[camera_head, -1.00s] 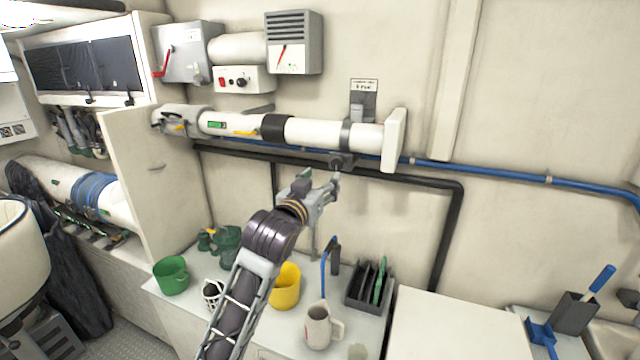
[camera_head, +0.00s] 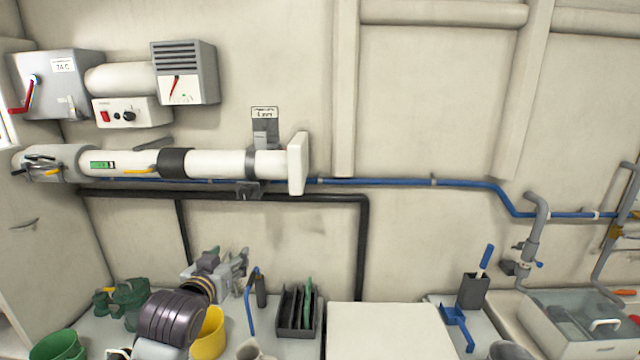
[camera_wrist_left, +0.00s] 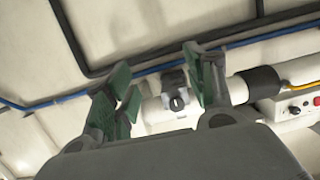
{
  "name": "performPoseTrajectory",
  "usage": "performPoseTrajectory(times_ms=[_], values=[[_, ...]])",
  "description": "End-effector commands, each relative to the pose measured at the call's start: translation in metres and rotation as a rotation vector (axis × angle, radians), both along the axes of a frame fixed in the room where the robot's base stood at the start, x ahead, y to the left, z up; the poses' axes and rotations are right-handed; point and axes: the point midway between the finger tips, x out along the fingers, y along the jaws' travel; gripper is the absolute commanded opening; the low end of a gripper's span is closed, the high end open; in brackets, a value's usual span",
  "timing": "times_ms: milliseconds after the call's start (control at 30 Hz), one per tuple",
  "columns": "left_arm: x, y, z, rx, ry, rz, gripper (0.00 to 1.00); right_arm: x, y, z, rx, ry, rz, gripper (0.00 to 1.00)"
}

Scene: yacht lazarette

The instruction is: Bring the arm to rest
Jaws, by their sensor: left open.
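My left gripper (camera_head: 236,268) shows low in the head view, above the counter, with its arm rising from the bottom edge. It is open and nothing sits between its fingers. In the left wrist view its two green-padded fingers (camera_wrist_left: 160,92) stand apart, with the wall and the white tube (camera_wrist_left: 165,115) behind them. The gripper is apart from the wall fittings as far as I can tell. My right gripper is not in view.
The white wall tube (camera_head: 225,163) runs above the gripper. A yellow cup (camera_head: 210,335), a green cup (camera_head: 60,346), a dark rack (camera_head: 297,315) and a blue-handled tool (camera_head: 250,295) stand on the counter close by. A sink (camera_head: 585,325) is at right.

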Motion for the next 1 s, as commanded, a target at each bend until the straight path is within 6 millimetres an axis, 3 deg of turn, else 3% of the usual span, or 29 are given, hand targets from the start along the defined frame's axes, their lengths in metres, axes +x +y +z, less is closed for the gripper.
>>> performPoseTrajectory(times_ms=[100, 500, 800, 1000], values=[[-0.015, 0.001, -0.041, 0.012, 0.100, -0.001, 0.55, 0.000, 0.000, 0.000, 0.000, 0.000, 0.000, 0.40], [-0.085, 0.002, -0.157, 0.050, 0.425, -0.017, 0.55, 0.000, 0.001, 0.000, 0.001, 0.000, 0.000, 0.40], [-0.156, 0.003, -0.229, 0.078, 0.669, -0.041, 0.55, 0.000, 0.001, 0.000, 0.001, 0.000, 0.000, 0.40], [-0.203, 0.003, -0.264, 0.092, 0.814, -0.062, 0.55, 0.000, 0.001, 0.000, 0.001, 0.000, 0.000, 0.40]])
